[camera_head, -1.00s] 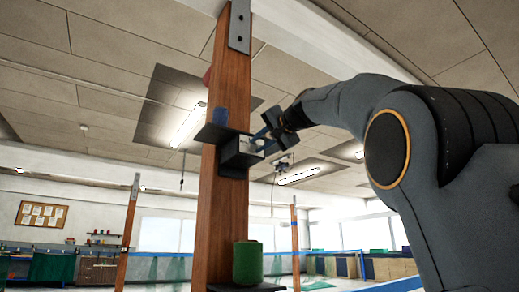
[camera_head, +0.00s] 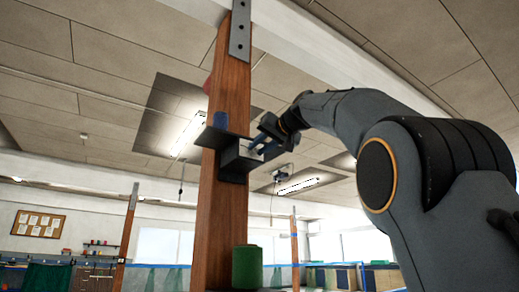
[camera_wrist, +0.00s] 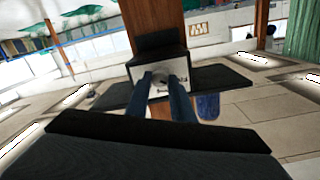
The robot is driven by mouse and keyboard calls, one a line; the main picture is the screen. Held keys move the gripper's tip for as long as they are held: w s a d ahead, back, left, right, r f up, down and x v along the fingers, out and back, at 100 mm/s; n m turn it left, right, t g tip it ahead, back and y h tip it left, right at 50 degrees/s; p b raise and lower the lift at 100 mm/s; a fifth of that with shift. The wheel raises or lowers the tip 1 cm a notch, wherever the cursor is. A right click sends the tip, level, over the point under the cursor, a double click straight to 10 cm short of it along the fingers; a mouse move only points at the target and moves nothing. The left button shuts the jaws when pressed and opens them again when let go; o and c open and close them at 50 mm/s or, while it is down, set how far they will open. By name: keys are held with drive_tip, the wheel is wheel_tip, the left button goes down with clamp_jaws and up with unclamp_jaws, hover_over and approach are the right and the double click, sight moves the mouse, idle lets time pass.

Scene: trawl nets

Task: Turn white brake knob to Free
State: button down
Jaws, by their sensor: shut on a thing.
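The brake box (camera_head: 238,156) is a dark box with a pale front plate, fixed to a wooden post (camera_head: 220,200). In the wrist view its plate (camera_wrist: 128,72) faces me. My gripper (camera_head: 262,148) is at the plate from the right in the head view. In the wrist view its two blue fingers (camera_wrist: 160,84) are shut on the knob (camera_wrist: 160,78) at the plate's middle. The fingers cover most of the knob. I cannot read its setting or any marks on the plate.
A dark shelf (camera_head: 208,137) with a blue spool (camera_head: 220,119) is beside the box on the post. The spool (camera_wrist: 208,106) also shows in the wrist view. Ceiling lamps hang behind.

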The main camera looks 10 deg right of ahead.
drive_tip(key=shift+f, duration=0.1)
drive_tip(key=c, duration=1.5)
unclamp_jaws()
drive_tip(key=shift+c, duration=0.2)
drive_tip(key=b+v, duration=0.2)
drive_tip(key=v, duration=0.5)
drive_tip(key=shift+s+d+b, duration=0.15)
drive_tip(key=shift+s+b, duration=0.2)
drive_tip(key=shift+b, duration=0.05)
